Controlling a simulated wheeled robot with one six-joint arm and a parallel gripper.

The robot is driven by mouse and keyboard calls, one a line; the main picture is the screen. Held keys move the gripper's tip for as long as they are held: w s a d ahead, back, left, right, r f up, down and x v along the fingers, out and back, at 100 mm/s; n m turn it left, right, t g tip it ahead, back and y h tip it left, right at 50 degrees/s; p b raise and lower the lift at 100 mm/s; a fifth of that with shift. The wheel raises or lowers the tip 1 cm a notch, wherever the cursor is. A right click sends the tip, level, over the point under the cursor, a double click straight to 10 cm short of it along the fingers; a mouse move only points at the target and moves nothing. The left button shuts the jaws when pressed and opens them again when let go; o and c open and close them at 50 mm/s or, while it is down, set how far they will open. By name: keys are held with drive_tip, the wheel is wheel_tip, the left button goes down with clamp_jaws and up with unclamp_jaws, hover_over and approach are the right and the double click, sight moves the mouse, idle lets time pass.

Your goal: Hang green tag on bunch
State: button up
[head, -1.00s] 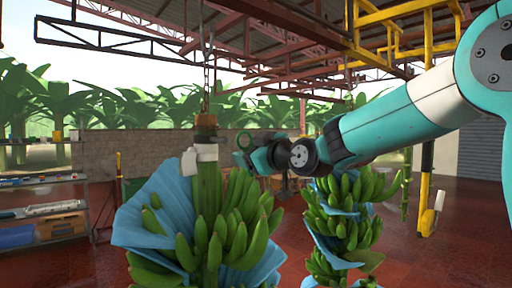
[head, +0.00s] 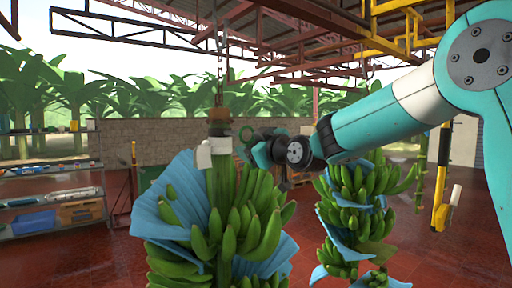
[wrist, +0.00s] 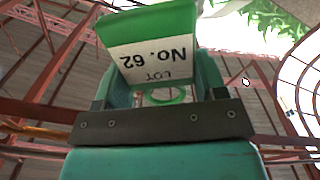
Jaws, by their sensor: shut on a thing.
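My gripper (head: 247,150) is shut on the green tag, just right of the near bunch's stem. In the wrist view, the green tag (wrist: 150,48) stands between the jaws (wrist: 160,88), with a green band and a white panel reading "LOT No. 62" upside down. A green ring shows behind it, and also above my gripper in the head view (head: 243,132). The near banana bunch (head: 235,235) hangs from a chain, partly wrapped in blue film. Its stem (head: 221,180) carries a white band with a flap (head: 203,155). I cannot tell whether the tag touches the stem.
A second bunch (head: 355,205) with blue film hangs to the right, below my arm. A shelf with trays (head: 50,205) stands at the left. A yellow post (head: 441,185) is at the right. Red floor lies open between them.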

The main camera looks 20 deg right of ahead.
drive_tip(key=shift+x, duration=0.85)
idle(0.5)
drive_tip(key=shift+w+b, duration=0.1)
drive_tip(key=shift+b, duration=0.3)
idle(0.5)
drive_tip(key=shift+x, duration=2.4)
idle(1.5)
drive_tip(key=shift+w+d+f+b, duration=0.2)
drive_tip(key=shift+d+f+b, duration=0.1)
drive_tip(key=shift+b, duration=0.05)
idle(0.8)
drive_tip(key=o, duration=1.1)
